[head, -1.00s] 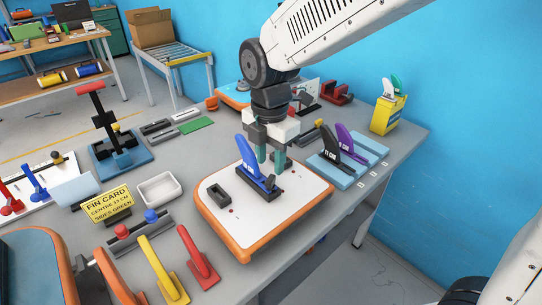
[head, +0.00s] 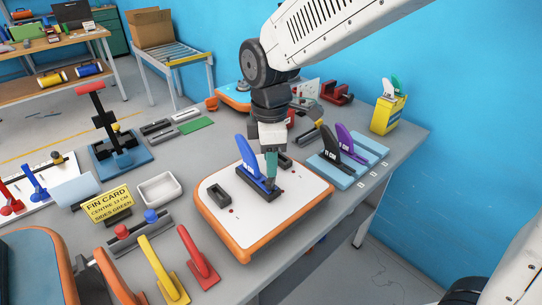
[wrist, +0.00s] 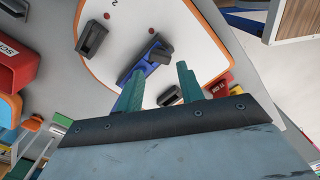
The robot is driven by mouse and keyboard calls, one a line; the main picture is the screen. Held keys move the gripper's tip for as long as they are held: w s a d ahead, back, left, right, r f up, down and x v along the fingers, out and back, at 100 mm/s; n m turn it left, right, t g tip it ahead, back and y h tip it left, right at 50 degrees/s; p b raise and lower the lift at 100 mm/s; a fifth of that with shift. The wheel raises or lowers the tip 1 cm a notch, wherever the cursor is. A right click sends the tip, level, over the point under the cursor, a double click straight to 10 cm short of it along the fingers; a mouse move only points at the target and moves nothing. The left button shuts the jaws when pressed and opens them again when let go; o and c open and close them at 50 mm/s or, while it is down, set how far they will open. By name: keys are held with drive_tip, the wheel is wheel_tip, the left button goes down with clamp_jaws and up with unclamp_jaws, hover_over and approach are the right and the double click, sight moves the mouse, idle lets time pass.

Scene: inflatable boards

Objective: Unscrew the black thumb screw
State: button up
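A blue fin (head: 250,160) stands in a dark center fin base (head: 257,186) on the white, orange-edged board (head: 240,220). A small dark knob-like shape (head: 271,186) sits at the base's right end. It looks like the black thumb screw, but I cannot make it out clearly. The blue fin (wrist: 138,78) and a dark block (wrist: 160,54) also show in the wrist view. My gripper (head: 271,172) is just above the base's right end. In the wrist view its green fingers (wrist: 158,84) are apart, with nothing clearly gripped.
Dark side boxes (head: 219,195) flank the fin on the board. Black and purple fins (head: 345,145) stand on a light-blue rack at right.

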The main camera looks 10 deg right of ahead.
drive_tip(key=m, duration=0.4)
idle(0.3)
drive_tip(key=m, duration=0.2)
drive_tip(key=shift+m, duration=1)
drive_tip(key=m, duration=0.4)
